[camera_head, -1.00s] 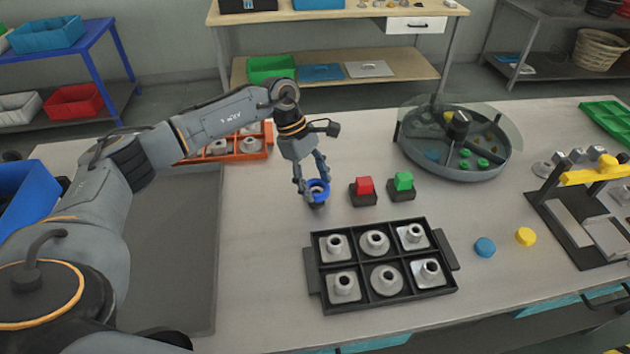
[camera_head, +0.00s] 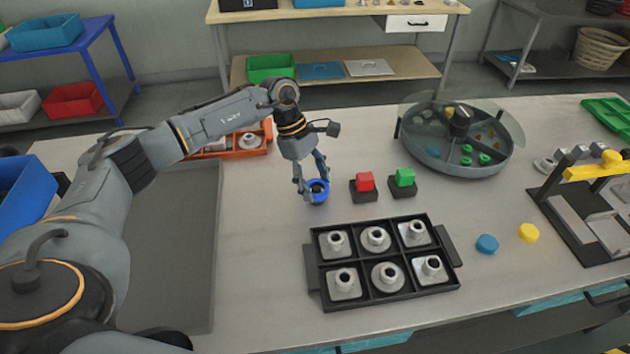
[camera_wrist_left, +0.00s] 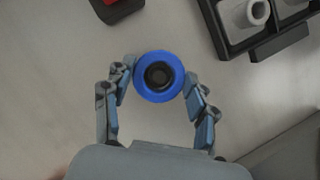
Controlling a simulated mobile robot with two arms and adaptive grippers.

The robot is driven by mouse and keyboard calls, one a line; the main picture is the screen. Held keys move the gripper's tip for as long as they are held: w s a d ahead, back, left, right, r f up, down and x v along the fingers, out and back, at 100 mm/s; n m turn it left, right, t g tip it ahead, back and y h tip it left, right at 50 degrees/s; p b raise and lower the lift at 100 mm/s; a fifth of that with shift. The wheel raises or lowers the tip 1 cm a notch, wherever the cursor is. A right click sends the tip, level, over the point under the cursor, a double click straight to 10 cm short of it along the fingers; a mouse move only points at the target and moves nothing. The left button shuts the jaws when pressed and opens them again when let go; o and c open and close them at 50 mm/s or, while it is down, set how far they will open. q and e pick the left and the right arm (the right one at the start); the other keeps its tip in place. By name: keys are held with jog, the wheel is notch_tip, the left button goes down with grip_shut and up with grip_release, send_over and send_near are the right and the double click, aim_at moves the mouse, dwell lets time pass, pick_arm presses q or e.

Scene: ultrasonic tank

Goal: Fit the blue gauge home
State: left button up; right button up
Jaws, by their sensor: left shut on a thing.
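The blue gauge (camera_head: 318,197) is a thick blue ring around a dark round centre, low over the table left of the red block. My left gripper (camera_head: 315,188) is shut on it, one finger on each side of the ring. In the left wrist view the blue gauge (camera_wrist_left: 144,88) lies between the fingertips of my left gripper (camera_wrist_left: 159,76), with a dark round piece inside its hole. Whether the ring rests fully down cannot be told, as its underside is hidden. My right gripper is not in view.
A black tray (camera_head: 318,298) of grey metal parts lies in front. A round covered tank (camera_head: 440,163) stands behind right. Blue (camera_head: 487,244) and yellow (camera_head: 529,233) discs lie right.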

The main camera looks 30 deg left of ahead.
pick_arm(q)
jog(key=shift+f+b, duration=0.4)
jog(key=shift+f, duration=0.05)
jog(key=shift+f+b, duration=0.2)
jog(key=shift+b, duration=0.7)
dwell(4.1)
jog(key=o, duration=1.5)
jog(key=shift+c, duration=0.2)
jog(key=v, duration=1.2)
